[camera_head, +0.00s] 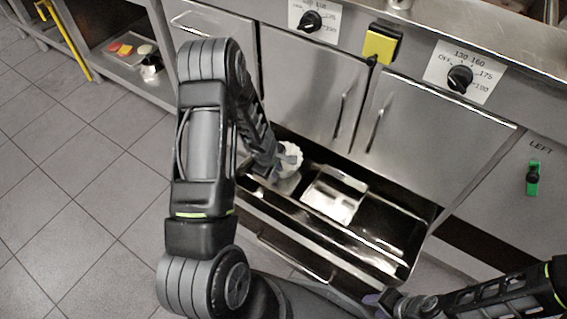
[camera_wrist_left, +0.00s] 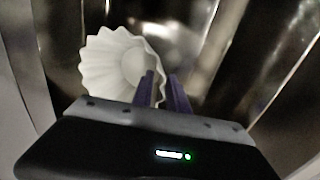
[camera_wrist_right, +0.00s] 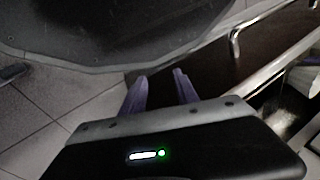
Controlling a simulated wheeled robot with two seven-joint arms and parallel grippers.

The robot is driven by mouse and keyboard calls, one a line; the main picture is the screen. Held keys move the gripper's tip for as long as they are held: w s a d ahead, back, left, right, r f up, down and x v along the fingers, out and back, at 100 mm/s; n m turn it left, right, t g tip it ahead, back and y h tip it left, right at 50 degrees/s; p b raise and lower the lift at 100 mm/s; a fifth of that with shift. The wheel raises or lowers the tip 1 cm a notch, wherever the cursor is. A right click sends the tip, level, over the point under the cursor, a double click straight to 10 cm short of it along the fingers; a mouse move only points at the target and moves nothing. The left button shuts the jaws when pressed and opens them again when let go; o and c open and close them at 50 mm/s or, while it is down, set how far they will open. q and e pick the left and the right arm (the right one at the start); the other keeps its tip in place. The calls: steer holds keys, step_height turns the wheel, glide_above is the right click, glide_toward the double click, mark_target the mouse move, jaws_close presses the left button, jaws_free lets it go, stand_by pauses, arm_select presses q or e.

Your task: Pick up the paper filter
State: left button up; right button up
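The paper filter (camera_head: 291,157) is a white, fluted cup at the left end of the open drawer, right at my left gripper (camera_head: 281,166). In the left wrist view the filter (camera_wrist_left: 112,66) has its open side showing, and its right part reaches behind and between the purple fingers of my left gripper (camera_wrist_left: 161,76). The fingers are a small gap apart; whether they press on the filter wall is unclear. My right gripper (camera_wrist_right: 161,74) is empty, with its fingers apart, near the drawer's front at lower right in the head view.
The open metal drawer (camera_head: 375,262) holds a shiny metal scoop-like piece (camera_head: 335,195) right of the filter. Cabinet doors (camera_head: 312,85) and knobs (camera_head: 460,79) stand behind it. A shelf (camera_head: 128,62) with small items is at upper left. Tiled floor (camera_head: 85,180) is clear at left.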

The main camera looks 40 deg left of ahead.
arm_select(q)
jaws_close()
stand_by(0.3)
steer(key=shift+r, duration=0.1)
step_height(320, 180, up, 3)
steer(key=p, duration=0.2)
steer(key=shift+r+p, duration=0.1)
steer(key=shift+p, duration=0.25)
steer(key=shift+d+r, duration=0.1)
steer(key=shift+d, duration=0.2)
steer(key=d, duration=0.2)
steer(key=d+b, duration=0.1)
steer(key=d, duration=0.1)
steer(key=d+b, duration=0.1)
steer(key=d, duration=0.1)
steer(key=shift+w+f, duration=0.1)
steer(key=shift+f, duration=0.15)
steer(key=d, duration=1.1)
steer(key=shift+w+d+r, duration=0.1)
steer(key=shift+d+r, duration=0.1)
steer(key=shift+d, duration=0.05)
